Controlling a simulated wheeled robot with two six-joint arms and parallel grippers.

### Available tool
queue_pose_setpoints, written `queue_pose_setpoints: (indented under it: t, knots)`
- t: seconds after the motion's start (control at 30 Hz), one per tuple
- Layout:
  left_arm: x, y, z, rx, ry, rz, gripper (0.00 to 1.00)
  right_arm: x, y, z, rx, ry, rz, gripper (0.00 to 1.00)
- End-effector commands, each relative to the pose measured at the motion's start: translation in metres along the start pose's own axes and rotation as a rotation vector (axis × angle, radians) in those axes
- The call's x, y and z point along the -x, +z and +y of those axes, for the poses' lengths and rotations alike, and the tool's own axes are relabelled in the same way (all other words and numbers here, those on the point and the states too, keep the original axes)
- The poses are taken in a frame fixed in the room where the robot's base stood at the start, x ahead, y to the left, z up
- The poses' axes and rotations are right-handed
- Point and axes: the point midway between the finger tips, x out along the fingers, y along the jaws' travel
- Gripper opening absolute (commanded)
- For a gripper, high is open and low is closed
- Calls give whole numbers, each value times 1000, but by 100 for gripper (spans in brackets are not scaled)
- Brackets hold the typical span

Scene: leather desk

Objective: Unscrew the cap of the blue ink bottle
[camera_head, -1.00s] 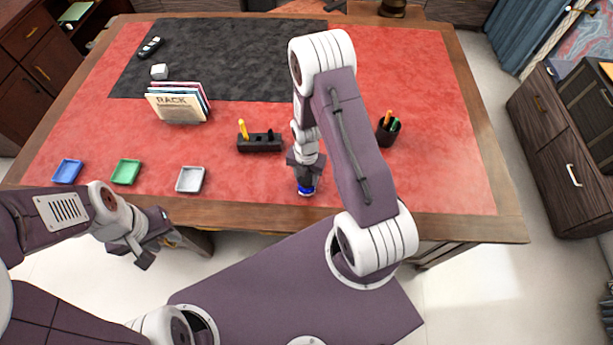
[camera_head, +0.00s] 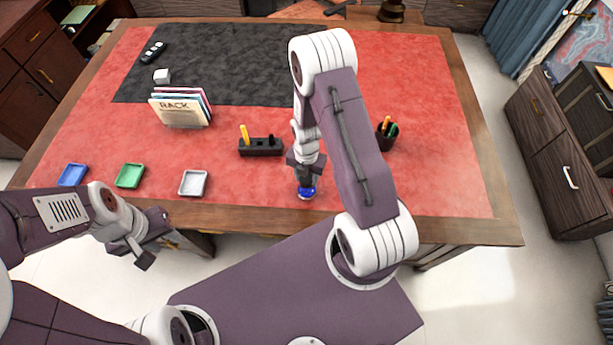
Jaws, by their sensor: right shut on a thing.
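The blue ink bottle (camera_head: 307,194) stands on the red leather near the front edge of the desk. Only its blue lower part shows below my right gripper (camera_head: 306,182). My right gripper points down from above and is shut on the top of the bottle. The cap is hidden between the fingers, so I cannot tell whether it has turned. My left gripper (camera_head: 150,247) is off the front edge of the desk at the left, away from the bottle. Its fingers look apart with nothing between them.
Blue (camera_head: 73,175), green (camera_head: 130,176) and white (camera_head: 193,183) trays line the front left of the desk. A black pen stand (camera_head: 261,147) is left of my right gripper, a pen cup (camera_head: 386,138) to its right. A book rack (camera_head: 182,110) stands further back.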

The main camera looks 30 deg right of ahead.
Motion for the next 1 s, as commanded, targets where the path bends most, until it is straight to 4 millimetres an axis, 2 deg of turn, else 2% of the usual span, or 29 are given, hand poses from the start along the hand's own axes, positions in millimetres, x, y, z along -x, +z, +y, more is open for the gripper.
queue_pose_setpoints:
  t: [0.17, 0.6, 1.0]
  knots:
    - [2, 0, 0, 0, 0, 0, 36, 2, 0, 0, 0, 0, 0, 5]
    - [36, -4, 1, 0, 0, 0, 36, 42, 0, 0, 0, 0, 0, 5]
    - [34, -4, 1, 0, 0, 0, 36, 40, 0, 0, 0, 0, 0, 5]
